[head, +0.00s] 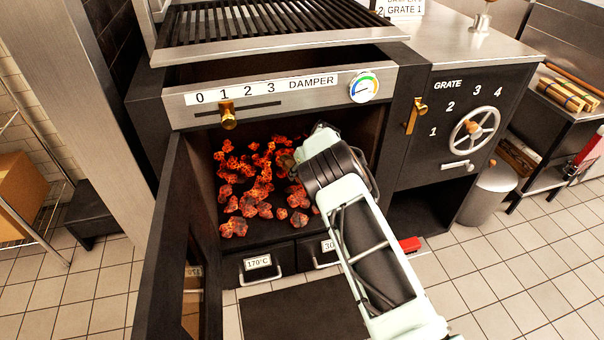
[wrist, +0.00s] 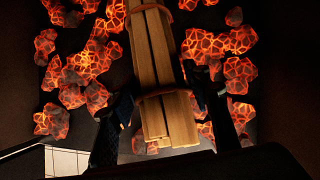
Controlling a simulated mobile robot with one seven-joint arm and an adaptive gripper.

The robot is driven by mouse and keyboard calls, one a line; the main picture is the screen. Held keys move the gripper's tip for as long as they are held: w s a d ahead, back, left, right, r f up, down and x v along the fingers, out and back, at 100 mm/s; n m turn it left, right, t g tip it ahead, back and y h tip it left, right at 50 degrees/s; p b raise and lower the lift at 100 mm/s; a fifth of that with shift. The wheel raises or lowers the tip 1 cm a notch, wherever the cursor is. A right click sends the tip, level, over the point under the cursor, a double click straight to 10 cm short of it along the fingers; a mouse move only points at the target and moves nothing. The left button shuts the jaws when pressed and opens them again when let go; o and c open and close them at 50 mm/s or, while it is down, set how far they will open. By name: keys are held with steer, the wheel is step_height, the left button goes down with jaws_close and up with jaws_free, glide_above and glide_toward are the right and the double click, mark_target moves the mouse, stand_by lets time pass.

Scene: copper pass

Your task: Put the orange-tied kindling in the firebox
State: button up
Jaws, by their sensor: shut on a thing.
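The firebox (head: 228,190) stands open, with glowing coals (head: 262,180) spread over its floor. My arm reaches into it from the lower right. In the wrist view my gripper (wrist: 162,92) is shut on a bundle of kindling (wrist: 158,50), pale sticks with two orange-brown ties. One finger is on each side, near the lower tie. The bundle is over the coals, which show around it; I cannot tell whether it touches them. In the head view my wrist hides most of the gripper and bundle.
The firebox door (head: 172,255) hangs open at the left. The damper lever (head: 228,115) is above the opening, and the grate wheel (head: 474,134) is to the right. More wood bundles (head: 566,94) lie on a side table. Drawers (head: 258,264) sit below the firebox.

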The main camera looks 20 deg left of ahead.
steer(key=o, duration=1.3)
steer(key=shift+o, duration=0.8)
